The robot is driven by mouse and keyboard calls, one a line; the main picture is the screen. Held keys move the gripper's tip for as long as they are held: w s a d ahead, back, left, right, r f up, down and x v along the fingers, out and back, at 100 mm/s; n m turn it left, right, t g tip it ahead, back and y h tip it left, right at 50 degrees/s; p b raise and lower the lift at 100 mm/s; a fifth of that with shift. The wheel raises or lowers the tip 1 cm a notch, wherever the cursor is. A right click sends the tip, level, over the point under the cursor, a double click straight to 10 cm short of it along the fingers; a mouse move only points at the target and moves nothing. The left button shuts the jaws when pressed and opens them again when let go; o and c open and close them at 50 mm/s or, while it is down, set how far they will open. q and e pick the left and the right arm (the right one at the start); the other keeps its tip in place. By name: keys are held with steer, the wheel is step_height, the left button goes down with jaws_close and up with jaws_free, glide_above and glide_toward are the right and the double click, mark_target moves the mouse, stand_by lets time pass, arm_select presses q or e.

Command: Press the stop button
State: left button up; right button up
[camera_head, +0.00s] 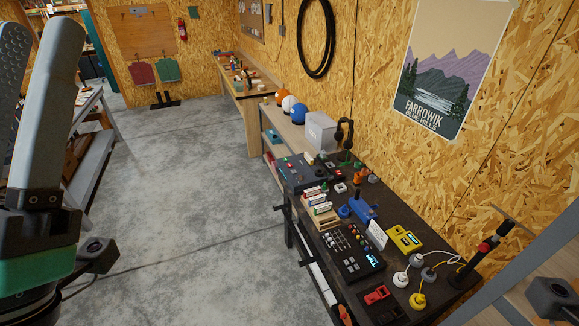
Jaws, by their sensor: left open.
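My left gripper (38,38) stands close to the camera at the left edge, pointing upward. Its two grey fingers are apart with nothing seen between them, far from the bench devices. A dark control box (350,258) with rows of coloured knobs or buttons sits on the black bench top. A second panel (292,173) with small coloured controls lies further back. A small red device (377,294) lies near the bench's front edge. I cannot tell which control is the stop button; labels are too small to read. My right gripper is not in view.
The black bench top (355,288) runs along the right wall. It also carries a yellow meter (404,238), a blue vise-like tool (363,209), a white card (377,234) and several round knobs. A clamp (490,243) stands at the right. The concrete floor (190,220) is clear.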

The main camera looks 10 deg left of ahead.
arm_select(q)
jaws_close()
stand_by(1.5)
